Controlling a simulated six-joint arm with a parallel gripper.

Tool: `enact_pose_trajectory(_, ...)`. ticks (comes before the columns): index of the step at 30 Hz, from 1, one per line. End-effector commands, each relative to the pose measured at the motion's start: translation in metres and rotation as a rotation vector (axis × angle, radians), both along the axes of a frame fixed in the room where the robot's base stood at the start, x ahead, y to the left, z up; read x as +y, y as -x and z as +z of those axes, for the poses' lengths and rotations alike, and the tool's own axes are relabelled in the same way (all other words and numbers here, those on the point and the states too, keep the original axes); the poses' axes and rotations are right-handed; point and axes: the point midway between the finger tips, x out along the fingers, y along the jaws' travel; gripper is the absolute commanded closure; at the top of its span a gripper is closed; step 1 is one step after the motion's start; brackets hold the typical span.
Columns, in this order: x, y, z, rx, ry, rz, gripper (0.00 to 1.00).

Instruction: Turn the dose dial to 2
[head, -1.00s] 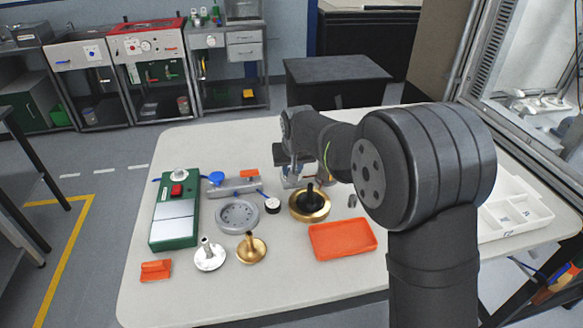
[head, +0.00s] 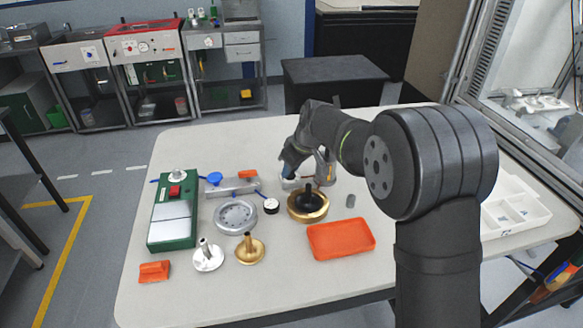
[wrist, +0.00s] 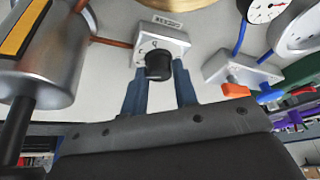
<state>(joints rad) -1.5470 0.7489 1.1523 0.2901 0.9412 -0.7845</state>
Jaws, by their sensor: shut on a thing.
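The dose dial is a black round knob (wrist: 158,66) on the front of a small silver box (wrist: 173,38) with a label on top. Marks are printed around the knob, too small to read surely, so I cannot tell its setting. My gripper (wrist: 160,76) has its two blue fingers on either side of the knob and is shut on it. In the head view my gripper (head: 290,168) is at the small box (head: 290,184) at the back of the table and hides the knob.
A grey cylinder (wrist: 45,60) with an orange-yellow band stands close at the left in the wrist view. A brass disc with a black post (head: 308,206) stands in front of the box. An orange tray (head: 341,239) is nearer. A grey block with an orange lever (wrist: 240,70) lies right.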

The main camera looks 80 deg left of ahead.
Motion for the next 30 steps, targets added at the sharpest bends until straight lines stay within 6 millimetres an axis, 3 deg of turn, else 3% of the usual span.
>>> enact_pose_trajectory(14, -0.001, 0.000, -0.001, 0.000, 0.002, 0.012, 0.96)
enact_pose_trajectory(15, -0.001, 0.000, -0.001, 0.000, 0.002, 0.012, 0.66)
enact_pose_trajectory(17, 0.000, 0.000, -0.001, 0.000, 0.002, 0.012, 0.54)
enact_pose_trajectory(26, 0.000, 0.000, 0.001, 0.000, 0.001, 0.012, 0.52)
enact_pose_trajectory(30, -0.003, -0.003, 0.011, -0.001, -0.002, 0.011, 0.52)
